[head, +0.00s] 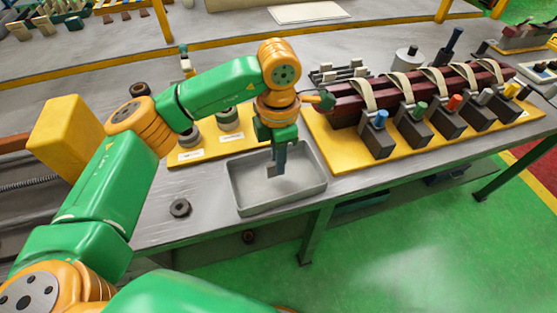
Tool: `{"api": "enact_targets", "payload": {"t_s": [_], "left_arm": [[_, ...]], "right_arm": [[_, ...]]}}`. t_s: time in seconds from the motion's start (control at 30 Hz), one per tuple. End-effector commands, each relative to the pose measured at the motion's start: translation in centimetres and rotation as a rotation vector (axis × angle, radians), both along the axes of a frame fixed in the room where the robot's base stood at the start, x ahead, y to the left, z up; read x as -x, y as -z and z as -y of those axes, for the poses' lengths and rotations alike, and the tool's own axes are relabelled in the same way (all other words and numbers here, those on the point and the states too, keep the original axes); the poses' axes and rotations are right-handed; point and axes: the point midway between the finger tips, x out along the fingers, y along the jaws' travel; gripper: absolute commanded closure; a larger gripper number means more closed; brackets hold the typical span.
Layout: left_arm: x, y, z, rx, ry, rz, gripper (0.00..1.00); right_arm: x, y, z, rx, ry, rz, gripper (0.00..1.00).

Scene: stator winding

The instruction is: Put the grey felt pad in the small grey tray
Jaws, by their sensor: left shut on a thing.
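The small grey tray (308,190) is a shallow rectangular tray on the table in front of me, near its front edge. My left gripper (277,168) points down over the inside of the tray. It is shut on a small grey piece, which looks like the grey felt pad (271,170). The pad is small and partly hidden by the fingers. I cannot tell whether it touches the tray floor. The rest of the tray looks empty. My right gripper is not in view.
A yellow board with several dark blocks and coloured plugs (421,110) stands right of the tray. Another yellow board (195,154) with grey rings lies behind left. A dark ring (180,208) lies on the table left of the tray.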

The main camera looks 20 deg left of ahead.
Motion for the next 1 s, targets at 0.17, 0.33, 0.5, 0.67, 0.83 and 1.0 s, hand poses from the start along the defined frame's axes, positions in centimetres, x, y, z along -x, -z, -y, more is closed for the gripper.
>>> {"api": "enact_targets", "payload": {"t_s": [0.17, 0.33, 0.5, 0.67, 0.83, 1.0], "left_arm": [[0.0, 1.9, 0.1, 0.001, 0.002, -0.001, 1.00], [0.0, 1.9, 0.1, 0.001, 0.002, 0.001, 1.00], [0.0, 2.3, 0.1, 0.001, 0.002, 0.001, 0.79], [0.0, 2.2, 0.1, 0.001, 0.002, 0.001, 0.54], [0.0, 2.2, 0.1, 0.001, 0.002, 0.001, 0.54], [-0.1, 1.0, 0.1, 0.000, 0.001, 0.003, 0.54]], "right_arm": [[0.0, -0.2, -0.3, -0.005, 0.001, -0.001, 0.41], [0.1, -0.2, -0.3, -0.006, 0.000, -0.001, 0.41], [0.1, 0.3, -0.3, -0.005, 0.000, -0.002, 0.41], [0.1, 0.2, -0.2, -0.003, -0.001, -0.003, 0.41], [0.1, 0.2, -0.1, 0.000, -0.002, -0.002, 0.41], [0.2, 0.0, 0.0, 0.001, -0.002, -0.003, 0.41]]}}
